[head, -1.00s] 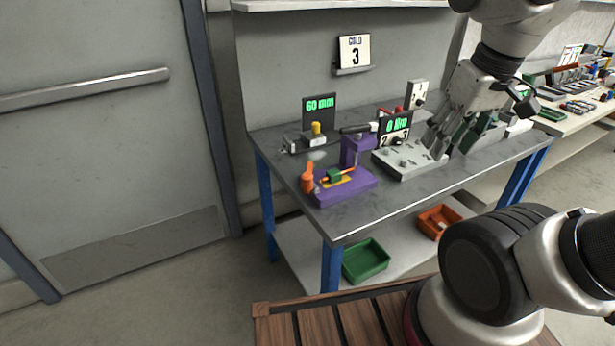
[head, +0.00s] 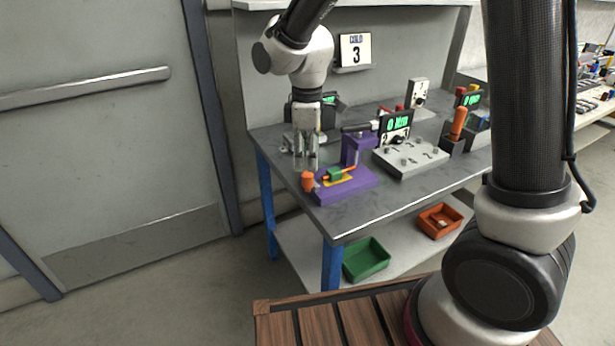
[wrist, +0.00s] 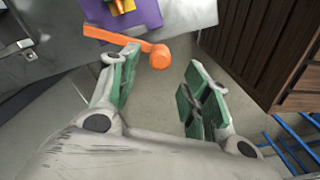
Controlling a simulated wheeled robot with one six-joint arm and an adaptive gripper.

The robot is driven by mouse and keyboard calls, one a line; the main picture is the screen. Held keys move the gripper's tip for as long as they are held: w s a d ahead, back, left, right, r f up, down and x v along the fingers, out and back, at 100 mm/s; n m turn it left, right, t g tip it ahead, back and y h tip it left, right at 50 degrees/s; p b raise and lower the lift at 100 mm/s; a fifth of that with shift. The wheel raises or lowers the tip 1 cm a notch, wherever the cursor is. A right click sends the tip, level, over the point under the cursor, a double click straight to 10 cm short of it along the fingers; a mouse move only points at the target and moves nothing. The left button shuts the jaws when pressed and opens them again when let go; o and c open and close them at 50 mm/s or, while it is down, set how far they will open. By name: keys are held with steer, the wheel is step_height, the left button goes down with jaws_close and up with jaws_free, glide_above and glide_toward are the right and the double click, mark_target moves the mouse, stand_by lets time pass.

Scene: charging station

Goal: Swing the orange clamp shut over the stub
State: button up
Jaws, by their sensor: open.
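The orange clamp (head: 308,182) stands at the left end of the purple fixture (head: 345,189), beside its green block (head: 334,174) and yellow plate. In the wrist view the clamp shows as an orange lever arm (wrist: 115,37) with a round knob. The arm sticks out sideways from the fixture, so the clamp looks swung open. My gripper (head: 306,166) points down just above and behind the clamp. In the wrist view my gripper (wrist: 162,62) is open and empty, with the knob between and beyond its fingertips. I cannot clearly pick out the stub.
A grey numbered block (head: 410,158) stands right of the fixture. A dark holder with an orange handle (head: 459,124) is farther right. The bench's front-left top (head: 345,222) is clear. A green bin (head: 366,258) and an orange bin (head: 440,220) sit on the lower shelf.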

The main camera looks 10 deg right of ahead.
mark_target(307, 173)
step_height(307, 173, down, 7)
steer(key=shift+r, duration=0.15)
steer(key=shift+c, duration=0.4)
jaws_close()
